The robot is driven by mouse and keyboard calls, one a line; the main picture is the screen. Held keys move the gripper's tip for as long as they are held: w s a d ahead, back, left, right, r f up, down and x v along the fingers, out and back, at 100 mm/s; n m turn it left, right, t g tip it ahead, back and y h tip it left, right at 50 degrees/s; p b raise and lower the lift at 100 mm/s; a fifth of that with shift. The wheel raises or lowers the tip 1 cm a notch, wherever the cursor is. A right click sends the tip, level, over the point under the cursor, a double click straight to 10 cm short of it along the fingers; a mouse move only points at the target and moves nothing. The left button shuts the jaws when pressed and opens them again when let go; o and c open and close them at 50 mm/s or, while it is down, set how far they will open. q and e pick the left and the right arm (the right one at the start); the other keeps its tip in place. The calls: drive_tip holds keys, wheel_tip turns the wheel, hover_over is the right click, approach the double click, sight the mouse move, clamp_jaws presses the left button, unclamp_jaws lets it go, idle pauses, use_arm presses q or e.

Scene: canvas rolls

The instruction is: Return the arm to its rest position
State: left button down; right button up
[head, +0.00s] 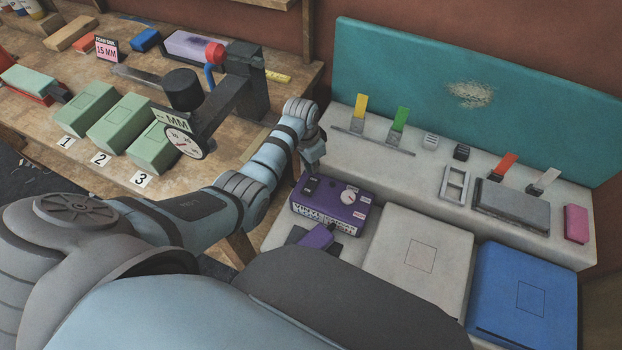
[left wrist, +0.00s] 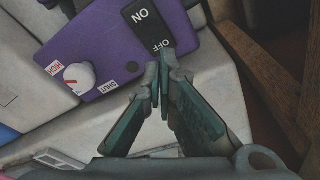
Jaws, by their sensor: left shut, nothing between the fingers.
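My left arm reaches across the head view from the lower left. Its gripper (head: 312,168) points down at the near-left end of the grey shelf, beside the purple control box (head: 335,207). In the left wrist view the two dark green fingers of my left gripper (left wrist: 164,72) are closed together with nothing between them. Their tips are close to the black ON/OFF switch (left wrist: 150,27) on the purple box (left wrist: 98,48); I cannot tell whether they touch it. The box has a white knob (left wrist: 79,76) with red and white labels. My right gripper is not in view.
A wooden bench (head: 185,183) on the left holds green blocks (head: 123,122) numbered 1 to 3 and a dial gauge (head: 183,143). Grey (head: 402,280) and blue (head: 510,310) pads lie at front right. Behind stands a teal panel (head: 420,75) with a worn patch.

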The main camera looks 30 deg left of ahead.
use_arm(q)
wheel_tip(320, 180, up, 2)
drive_tip(key=shift+r+p, duration=0.1)
drive_tip(key=shift+p, duration=0.8)
drive_tip(key=shift+n+y, duration=0.3)
drive_tip(key=shift+n, duration=0.3)
drive_tip(key=s+f, duration=0.1)
drive_tip(key=s, duration=0.1)
drive_tip(key=s+f, duration=0.1)
drive_tip(key=s, duration=0.2)
drive_tip(key=s+f, duration=0.1)
drive_tip(key=s, duration=0.1)
drive_tip(key=shift+s+a, duration=0.2)
drive_tip(key=shift+a, duration=0.15)
drive_tip(key=s+r+n+t, duration=0.1)
drive_tip(key=s+r, duration=0.2)
drive_tip(key=s, duration=0.4)
drive_tip(key=s+r+n+y, duration=0.1)
drive_tip(key=s+r, duration=0.2)
drive_tip(key=s, duration=0.4)
drive_tip(key=s+r+n+t, duration=0.1)
drive_tip(key=s+r, duration=0.2)
drive_tip(key=s, duration=0.5)
wheel_tip(320, 180, down, 18)
drive_tip(key=a+g, duration=0.1)
drive_tip(key=s+a+f+g, duration=0.1)
drive_tip(key=s+f, duration=1.3)
drive_tip(key=f, duration=0.1)
drive_tip(key=shift+s+n, duration=0.35)
drive_tip(key=shift+n, duration=0.05)
